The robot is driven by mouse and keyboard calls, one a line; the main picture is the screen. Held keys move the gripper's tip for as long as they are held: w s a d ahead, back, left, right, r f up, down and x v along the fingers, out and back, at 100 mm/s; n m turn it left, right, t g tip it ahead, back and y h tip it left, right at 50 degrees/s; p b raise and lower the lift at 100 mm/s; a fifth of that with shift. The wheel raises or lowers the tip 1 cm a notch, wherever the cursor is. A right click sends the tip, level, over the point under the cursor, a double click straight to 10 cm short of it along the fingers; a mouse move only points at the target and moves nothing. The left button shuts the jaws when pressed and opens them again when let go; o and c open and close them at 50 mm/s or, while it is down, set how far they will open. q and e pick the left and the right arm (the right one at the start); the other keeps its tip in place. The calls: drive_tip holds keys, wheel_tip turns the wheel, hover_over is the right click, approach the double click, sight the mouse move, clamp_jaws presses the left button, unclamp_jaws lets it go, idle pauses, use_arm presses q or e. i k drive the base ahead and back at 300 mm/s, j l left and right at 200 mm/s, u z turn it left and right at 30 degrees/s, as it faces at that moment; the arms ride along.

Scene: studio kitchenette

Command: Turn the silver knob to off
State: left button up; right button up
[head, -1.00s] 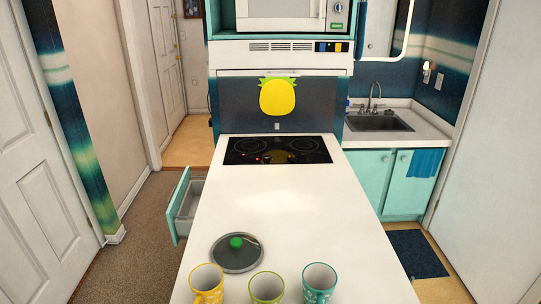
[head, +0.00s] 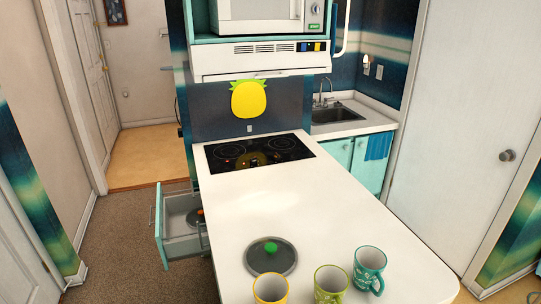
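A black cooktop (head: 268,151) is set into the far end of the white counter. A small round silver control (head: 254,162) shows at its front edge, with a small orange-red light to its left. It is too small to read its setting. The microwave (head: 262,14) above also has a round silver knob (head: 316,9) on its right panel, its setting unreadable. I cannot tell which of these is the task's silver knob. Neither of my grippers is in view.
A lid with a green handle (head: 271,257) and yellow, green and teal mugs (head: 369,268) sit on the near counter (head: 310,205). An open drawer (head: 180,228) juts out left of the counter, over carpet. A sink (head: 338,113) is behind, right.

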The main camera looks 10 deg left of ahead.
sight(252, 161)
drive_tip(key=i+j+z, duration=0.1)
drive_tip(key=j+z, duration=0.25)
drive_tip(key=j, duration=0.35)
drive_tip(key=j+z, duration=0.35)
drive_tip(key=j, duration=0.4)
drive_tip(key=j+z, duration=0.35)
drive_tip(key=j, duration=0.35)
drive_tip(key=i+j+z, duration=0.2)
drive_tip(key=j, duration=0.15)
drive_tip(key=j+z, duration=0.25)
drive_tip(key=j, duration=0.15)
drive_tip(key=i+j+z, duration=0.2)
drive_tip(key=j, duration=0.2)
drive_tip(key=j+z, duration=0.25)
drive_tip(key=j, duration=0.15)
